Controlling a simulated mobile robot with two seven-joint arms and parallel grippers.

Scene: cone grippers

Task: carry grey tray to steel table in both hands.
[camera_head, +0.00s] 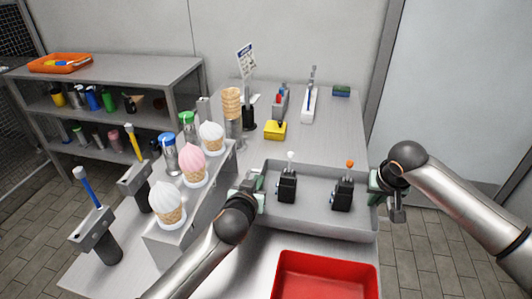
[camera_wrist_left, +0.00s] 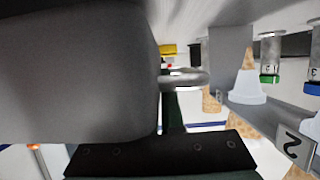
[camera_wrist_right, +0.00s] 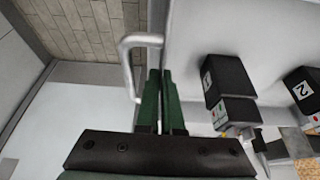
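The grey tray (camera_head: 318,216) is at the middle of the head view, with a bar handle at each end. Two black cone grippers stand upright in it, one with a white knob (camera_head: 287,186) and one with an orange knob (camera_head: 343,194). My left gripper (camera_head: 258,190) is at the tray's left end; in the left wrist view its fingers close at the looped handle (camera_wrist_left: 185,78). My right gripper (camera_head: 380,187) is at the right end; its green fingers (camera_wrist_right: 160,95) are close together at the other handle (camera_wrist_right: 128,65). The finger contact is partly hidden on both sides.
A red bin (camera_head: 326,256) is close in front of the tray. A steel stand with ice-cream cones (camera_head: 193,165) is just left. A yellow block (camera_head: 275,130) and other items stand behind on the steel table (camera_head: 340,130). A shelf (camera_head: 130,75) is at the left.

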